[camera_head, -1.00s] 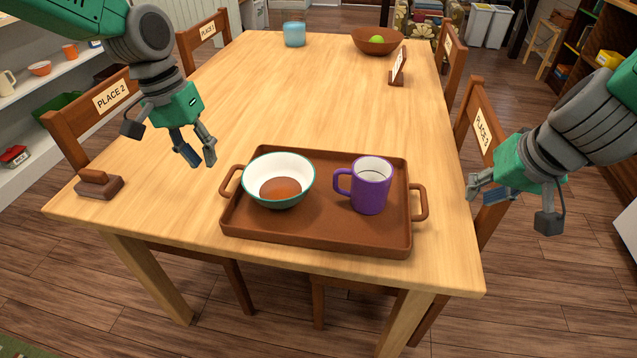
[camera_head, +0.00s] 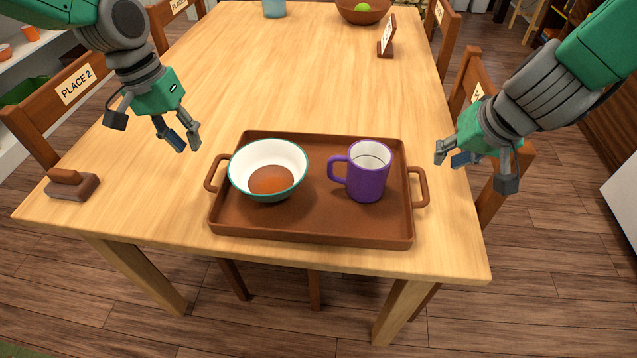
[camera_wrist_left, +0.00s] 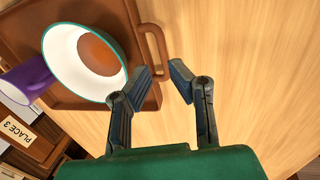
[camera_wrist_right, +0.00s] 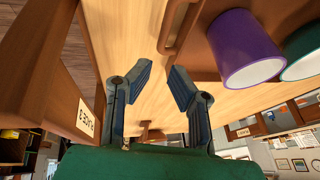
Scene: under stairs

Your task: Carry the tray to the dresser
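The brown tray (camera_head: 300,226) lies flat near the front edge of the wooden table, with a handle at each short end. A white bowl with a green rim (camera_head: 267,168) and brown contents stands on its left half, and a purple mug (camera_head: 367,172) on its right half. My left gripper (camera_head: 184,140) is open and empty, above and left of the left handle (camera_head: 217,173); the handle shows beyond its fingers in the left wrist view (camera_wrist_left: 155,50). My right gripper (camera_head: 455,157) is open and empty, right of and above the right handle (camera_head: 419,187). No dresser is recognisable.
A small brown block-like object (camera_head: 72,185) lies at the table's left corner. Chairs labelled PLACE 2 (camera_head: 75,85) and others flank the table. A sign stand (camera_head: 386,40), a fruit bowl (camera_head: 362,11) and a blue jar (camera_head: 274,8) stand farther back. The table's middle is clear.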

